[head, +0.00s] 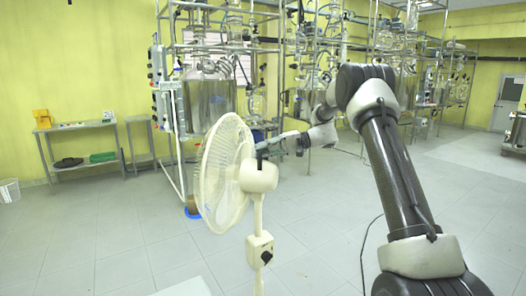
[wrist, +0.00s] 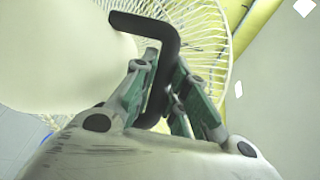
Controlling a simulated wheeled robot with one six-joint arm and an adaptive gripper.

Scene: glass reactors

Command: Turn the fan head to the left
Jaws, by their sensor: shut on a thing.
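A white pedestal fan stands in the middle of the head view. Its round grille (head: 222,172) faces left, and its motor housing (head: 258,177) is on the right side of the grille. A black bent handle (wrist: 158,60) sticks out from the fan head. My gripper (head: 268,148) reaches in from the right at the back of the fan head. In the wrist view my gripper (wrist: 165,88) has its green-padded fingers closed around the lower part of the handle. The grille (wrist: 210,35) shows behind the handle, and the pale housing (wrist: 60,50) fills the left.
The fan's pole carries a control box (head: 260,250) with a dark knob. Glass reactors with a steel vessel (head: 210,103) stand behind. A low grey table (head: 82,142) is by the left wall. The tiled floor around the fan is clear.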

